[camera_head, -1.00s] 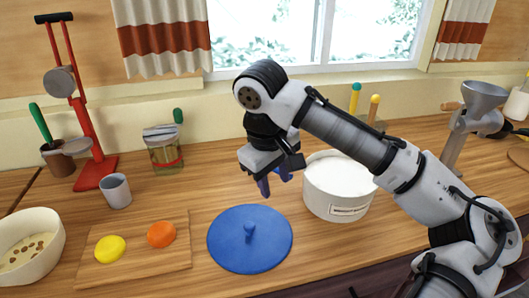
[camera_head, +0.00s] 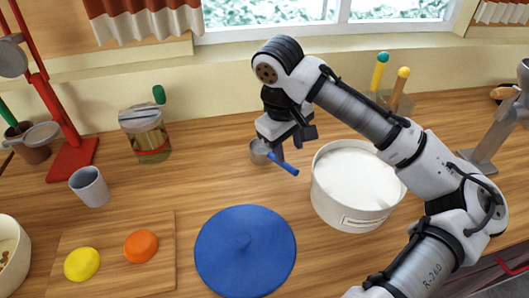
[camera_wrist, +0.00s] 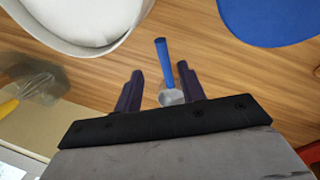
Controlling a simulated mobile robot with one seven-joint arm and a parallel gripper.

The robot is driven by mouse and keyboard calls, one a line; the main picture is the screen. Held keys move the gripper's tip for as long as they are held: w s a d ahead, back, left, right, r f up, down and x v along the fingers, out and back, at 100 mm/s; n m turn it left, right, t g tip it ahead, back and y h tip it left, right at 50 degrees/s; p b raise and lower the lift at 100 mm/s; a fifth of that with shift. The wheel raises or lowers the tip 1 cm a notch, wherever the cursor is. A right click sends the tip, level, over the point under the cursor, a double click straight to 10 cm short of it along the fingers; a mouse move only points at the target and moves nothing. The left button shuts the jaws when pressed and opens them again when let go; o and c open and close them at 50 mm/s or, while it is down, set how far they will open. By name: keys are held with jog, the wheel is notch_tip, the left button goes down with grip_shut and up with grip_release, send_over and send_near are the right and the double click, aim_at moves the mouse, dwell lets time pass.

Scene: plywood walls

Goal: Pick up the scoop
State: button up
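The scoop has a blue handle (camera_head: 285,165) and a small grey metal cup (camera_head: 259,152). In the head view it is on or just above the wooden counter, behind the blue lid and left of the white canister. My gripper (camera_head: 288,148) is directly over it, pointing down, and partly hides it. In the wrist view my gripper (camera_wrist: 160,72) is open, with its two dark fingers apart. The scoop's cup (camera_wrist: 171,97) and handle (camera_wrist: 164,60) show between them, with gaps on both sides. Whether the fingers reach the scoop's height is unclear.
The white canister (camera_head: 345,207) of white contents stands close right of my gripper. The blue lid (camera_head: 245,265) lies in front. A jar (camera_head: 147,140), a grey cup (camera_head: 90,187) and a cutting board (camera_head: 110,278) are to the left. A holder with coloured-topped sticks (camera_head: 400,95) stands behind.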

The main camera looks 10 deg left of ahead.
aim_at(288, 164)
jog(key=f, duration=0.2)
jog(key=shift+w+d+f, duration=0.2)
jog(key=shift+f, duration=0.15)
jog(key=shift+w+f+p, duration=0.2)
jog(key=shift+f+p, duration=0.2)
jog(key=shift+f, duration=0.9)
jog(key=shift+w+f+p, duration=0.15)
jog(key=shift+f+p, duration=0.25)
jog(key=shift+f, duration=0.9)
grip_shut()
